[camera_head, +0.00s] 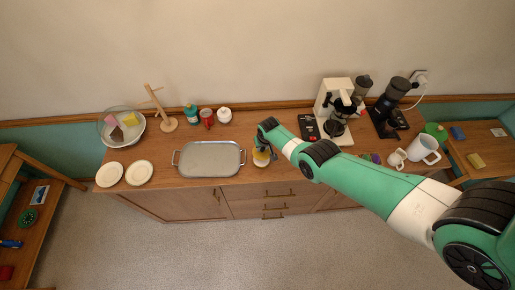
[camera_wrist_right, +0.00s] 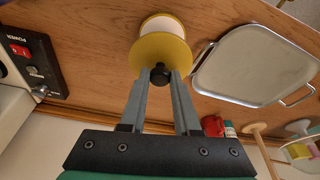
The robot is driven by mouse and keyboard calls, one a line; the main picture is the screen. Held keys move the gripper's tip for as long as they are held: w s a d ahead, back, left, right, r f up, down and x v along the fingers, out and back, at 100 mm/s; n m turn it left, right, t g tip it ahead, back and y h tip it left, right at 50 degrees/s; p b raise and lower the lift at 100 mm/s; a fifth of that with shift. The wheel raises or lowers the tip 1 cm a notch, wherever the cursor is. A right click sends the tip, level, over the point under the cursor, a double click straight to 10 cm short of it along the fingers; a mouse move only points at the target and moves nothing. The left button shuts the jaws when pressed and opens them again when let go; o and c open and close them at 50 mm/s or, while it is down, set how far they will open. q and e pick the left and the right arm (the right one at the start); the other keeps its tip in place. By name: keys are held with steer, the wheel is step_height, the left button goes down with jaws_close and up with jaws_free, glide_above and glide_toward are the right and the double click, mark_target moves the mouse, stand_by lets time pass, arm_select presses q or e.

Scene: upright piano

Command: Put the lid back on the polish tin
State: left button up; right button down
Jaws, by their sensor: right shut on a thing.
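The yellow lid (camera_wrist_right: 150,58) with a small black knob shows in the right wrist view. My right gripper (camera_wrist_right: 160,75) is shut on the knob, one finger on each side. The white and yellow polish tin (camera_wrist_right: 163,25) stands upright just beyond the lid, partly covered by it in this view. In the head view the tin (camera_head: 261,160) is near the front edge of the wooden counter, right under my right gripper (camera_head: 266,147). I cannot tell whether the lid touches the tin's rim. My left gripper is not in view.
A grey tray (camera_head: 210,159) lies just left of the tin. An espresso machine (camera_head: 333,108) and a black switch panel (camera_head: 308,127) stand to the right. A red can (camera_head: 207,117), a teal bottle (camera_head: 191,113) and a white jar (camera_head: 224,115) stand behind the tray.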

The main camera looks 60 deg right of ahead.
mark_target(263, 153)
steer(key=shift+s+a+b+x, duration=0.15)
steer(key=shift+a+b+x, duration=0.05)
steer(key=shift+b+x, duration=0.85)
steer(key=shift+s+a+b+x, duration=0.15)
steer(key=shift+a+b+x, duration=0.05)
steer(key=shift+b+x, duration=0.85)
steer(key=shift+s+a+b+x, duration=0.15)
steer(key=shift+a+b+x, duration=0.05)
steer(key=shift+b+x, duration=0.85)
steer(key=shift+f, duration=0.3)
steer(key=shift+c, duration=0.4)
jaws_free()
step_height(263, 153, up, 7)
steer(key=p, duration=0.7)
steer(key=shift+r, duration=0.1)
jaws_close()
